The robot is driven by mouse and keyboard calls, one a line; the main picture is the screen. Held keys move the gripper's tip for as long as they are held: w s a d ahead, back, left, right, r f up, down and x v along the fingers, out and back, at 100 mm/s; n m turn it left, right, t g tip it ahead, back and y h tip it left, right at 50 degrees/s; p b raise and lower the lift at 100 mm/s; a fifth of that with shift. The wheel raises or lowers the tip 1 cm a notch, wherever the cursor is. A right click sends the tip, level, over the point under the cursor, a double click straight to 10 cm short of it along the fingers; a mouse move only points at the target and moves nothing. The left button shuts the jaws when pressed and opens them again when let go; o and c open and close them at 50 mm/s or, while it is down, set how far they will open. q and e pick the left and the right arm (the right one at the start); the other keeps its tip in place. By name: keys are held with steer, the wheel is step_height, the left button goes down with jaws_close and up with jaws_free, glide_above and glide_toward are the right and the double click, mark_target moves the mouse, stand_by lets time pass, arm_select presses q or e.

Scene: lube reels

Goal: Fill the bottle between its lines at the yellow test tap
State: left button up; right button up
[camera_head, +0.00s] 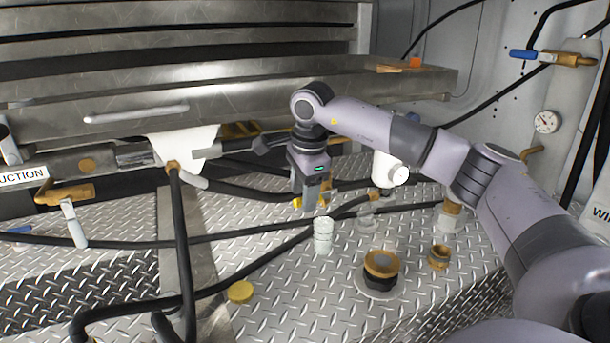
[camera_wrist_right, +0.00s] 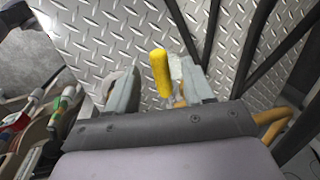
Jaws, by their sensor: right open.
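My right gripper (camera_head: 311,205) points down over the diamond-plate floor, and its jaws are open. In the right wrist view a yellow handle (camera_wrist_right: 160,73) stands between the spread fingers (camera_wrist_right: 155,88), closer to the right-hand finger; I cannot tell whether it touches. In the head view only a bit of yellow (camera_head: 297,203) shows beside the fingertips. A pale, ridged bottle-like thing (camera_head: 323,236) stands upright on the plate just below and right of the gripper. Its lines and any liquid are too small to tell. My left gripper is out of view.
A clear vessel (camera_head: 367,214), a brown-and-black round fitting (camera_head: 381,268) and a small brass fitting (camera_head: 439,256) stand to the right. A yellow cap (camera_head: 240,292) lies on the plate. Black hoses (camera_head: 180,240) cross the floor. A steel cabinet (camera_head: 240,105) overhangs behind.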

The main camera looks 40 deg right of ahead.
steer(key=shift+f, duration=0.4)
steer(key=shift+w, duration=0.1)
jaws_close()
steer(key=shift+d+r+t+y, duration=0.4)
steer(key=shift+r+y, duration=0.2)
steer(key=shift+y, duration=0.3)
steer(key=shift+s+d+r+y, duration=0.1)
steer(key=shift+s+r+y, duration=0.1)
steer(key=shift+r+y, duration=0.4)
steer(key=shift+f, duration=0.15)
